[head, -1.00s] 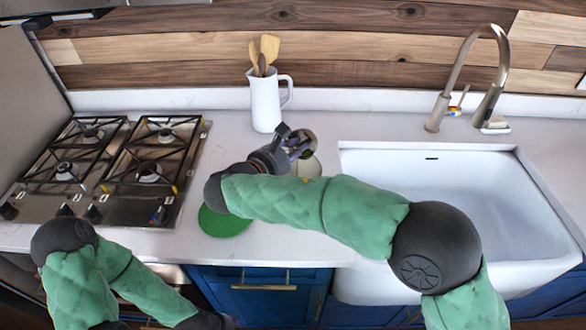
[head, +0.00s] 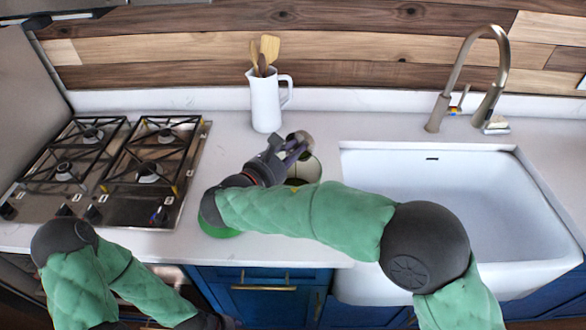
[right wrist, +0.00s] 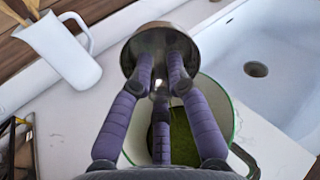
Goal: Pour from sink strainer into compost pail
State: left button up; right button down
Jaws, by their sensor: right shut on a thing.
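My right gripper (head: 290,146) is shut on the metal sink strainer (head: 304,138) and holds it above the compost pail. In the right wrist view the strainer (right wrist: 158,38) is a round metal cup at the fingertips of the gripper (right wrist: 160,80), and it looks tilted. The compost pail (head: 311,170) is pale and stands on the counter left of the sink, partly hidden by my right arm. In the right wrist view the pail (right wrist: 219,103) shows a green rim and dark green matter inside. I cannot tell whether anything is falling from the strainer. My left gripper is out of view.
A white pitcher (head: 265,103) with wooden utensils stands behind the pail. The gas hob (head: 190,170) is at left, the white sink (head: 440,185) at right.

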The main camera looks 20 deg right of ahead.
aim_at(289, 151)
jog(key=shift+s+a+f+t+h, duration=0.1)
jog(key=shift+s+a+t+h, duration=0.1)
jog(key=shift+t+h, duration=0.25)
dwell(0.6)
jog(key=shift+s+a+r+t+h+p, duration=0.2)
jog(key=shift+r+t+h+p, duration=0.1)
jog(key=shift+r+t+h, duration=0.35)
jog(key=shift+s+a+r+t+h+p, duration=0.1)
jog(key=shift+a+r+t+h+p, duration=0.15)
jog(key=shift+r+t+h, duration=0.35)
dwell(1.4)
jog(key=shift+r+h, duration=0.15)
jog(key=shift+h, duration=0.15)
